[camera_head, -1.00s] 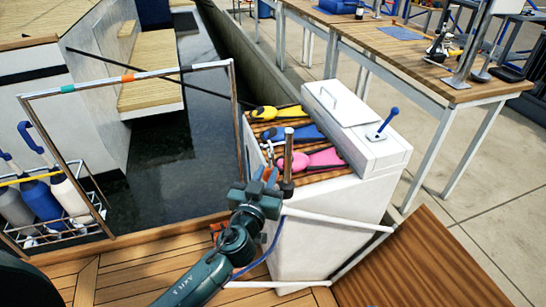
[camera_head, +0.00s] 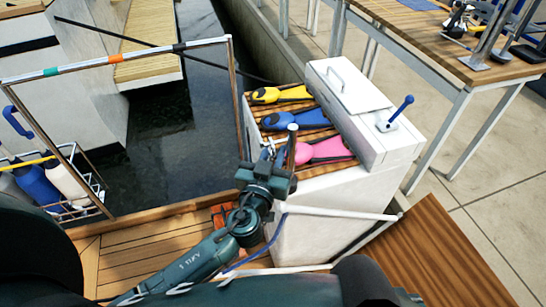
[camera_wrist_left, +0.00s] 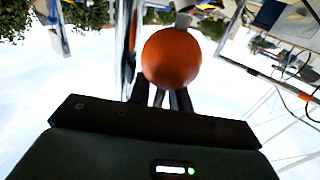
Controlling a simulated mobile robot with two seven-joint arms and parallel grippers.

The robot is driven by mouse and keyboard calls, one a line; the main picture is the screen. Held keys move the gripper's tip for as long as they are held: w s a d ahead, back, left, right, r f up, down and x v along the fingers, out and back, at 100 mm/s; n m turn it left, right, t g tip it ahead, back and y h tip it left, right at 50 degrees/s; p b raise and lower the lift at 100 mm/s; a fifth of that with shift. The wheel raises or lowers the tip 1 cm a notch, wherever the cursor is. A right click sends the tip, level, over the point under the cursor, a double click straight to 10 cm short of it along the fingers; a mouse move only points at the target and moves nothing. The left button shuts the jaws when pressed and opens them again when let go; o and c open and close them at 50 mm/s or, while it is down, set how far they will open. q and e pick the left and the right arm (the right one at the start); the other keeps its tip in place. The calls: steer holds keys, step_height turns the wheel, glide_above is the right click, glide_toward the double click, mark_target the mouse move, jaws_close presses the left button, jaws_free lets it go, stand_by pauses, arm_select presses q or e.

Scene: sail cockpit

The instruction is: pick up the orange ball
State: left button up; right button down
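The orange ball (camera_wrist_left: 171,58) is in the left wrist view, right at the fingers of my left gripper (camera_wrist_left: 163,99), and covers the fingertips. The two dark fingers show a gap between them below the ball; I cannot tell whether they press on it. The ball cannot be made out in the head view. My right gripper is out of view.
Yellow (camera_head: 282,94), blue (camera_head: 295,119) and pink (camera_head: 322,150) tools lie on the slatted cabinet top (camera_head: 300,135). A white box (camera_head: 345,90) with a blue-knobbed lever (camera_head: 401,108) stands beside them. A metal rail frame (camera_head: 110,60) and a bottle rack (camera_head: 80,200) are left.

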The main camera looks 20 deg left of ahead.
arm_select(q)
steer(key=shift+s, duration=0.15)
jaws_close()
